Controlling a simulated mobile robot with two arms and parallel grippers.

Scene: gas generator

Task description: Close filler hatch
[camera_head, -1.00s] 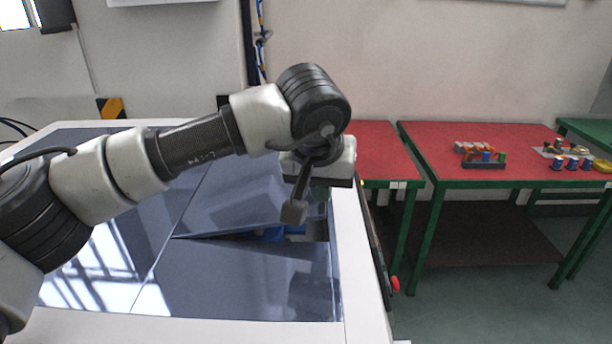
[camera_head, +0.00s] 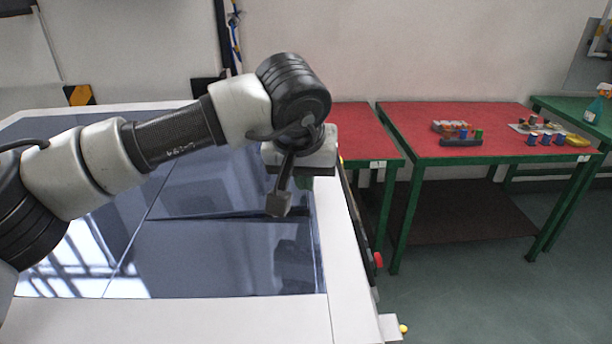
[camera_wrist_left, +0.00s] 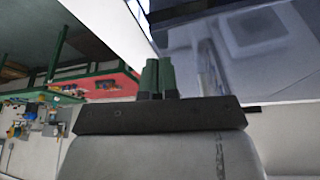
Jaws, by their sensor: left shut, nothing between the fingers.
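The filler hatch (camera_head: 195,188) is a glossy dark-blue panel in the top of the white-framed generator. It lies low, nearly level with the neighbouring panel. A thin dark line shows along its near edge, so I cannot tell if it is fully flush. Contact with the hatch cannot be told. My right gripper is not in view.
The generator's white rim (camera_head: 345,250) runs along the right side, with a red knob (camera_head: 378,260) outside it. A red-topped table (camera_head: 450,180) with small coloured parts stands to the right. Green floor (camera_head: 460,290) is free in front of it.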

